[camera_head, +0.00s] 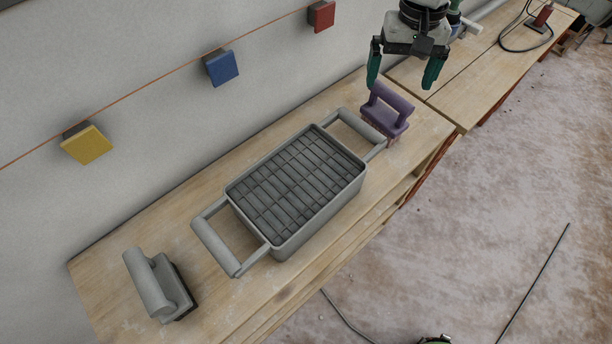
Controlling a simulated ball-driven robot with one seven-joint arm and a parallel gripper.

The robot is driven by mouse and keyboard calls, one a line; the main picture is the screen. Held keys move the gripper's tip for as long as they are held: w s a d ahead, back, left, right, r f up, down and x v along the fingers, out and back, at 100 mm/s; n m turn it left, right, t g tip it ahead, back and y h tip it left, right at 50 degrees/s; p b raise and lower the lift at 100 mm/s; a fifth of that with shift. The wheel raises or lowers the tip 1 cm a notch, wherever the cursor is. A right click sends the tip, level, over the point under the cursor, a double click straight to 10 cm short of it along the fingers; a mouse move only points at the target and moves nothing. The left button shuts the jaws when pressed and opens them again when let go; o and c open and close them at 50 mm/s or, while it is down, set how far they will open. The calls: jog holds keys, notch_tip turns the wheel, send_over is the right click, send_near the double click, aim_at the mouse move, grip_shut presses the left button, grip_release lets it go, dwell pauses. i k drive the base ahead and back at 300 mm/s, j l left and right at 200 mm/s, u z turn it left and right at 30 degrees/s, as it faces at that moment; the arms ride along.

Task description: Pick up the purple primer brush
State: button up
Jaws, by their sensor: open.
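The purple primer brush (387,109) stands on the wooden bench near its right end, handle up, just beyond the grey tray's far handle. My gripper (401,78) hangs above the brush, with its two green fingers spread apart and pointing down. Nothing is between the fingers that I can see. The left fingertip overlaps the brush's handle in the picture; I cannot tell whether it touches. The brush's underside is mostly hidden.
A grey tray (318,218) with two loop handles and a gridded top stands mid-bench, close to the brush. A grey brush (153,284) stands at lower left. Yellow (86,143), blue (221,67) and red (321,15) blocks are on the wall behind. A second bench (470,75) continues at upper right.

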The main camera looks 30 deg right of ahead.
aim_at(376, 113)
jog(key=k+l+u, duration=0.1)
jog(key=u, duration=0.25)
jog(key=k+l+u, duration=0.15)
jog(key=l+u, duration=0.2)
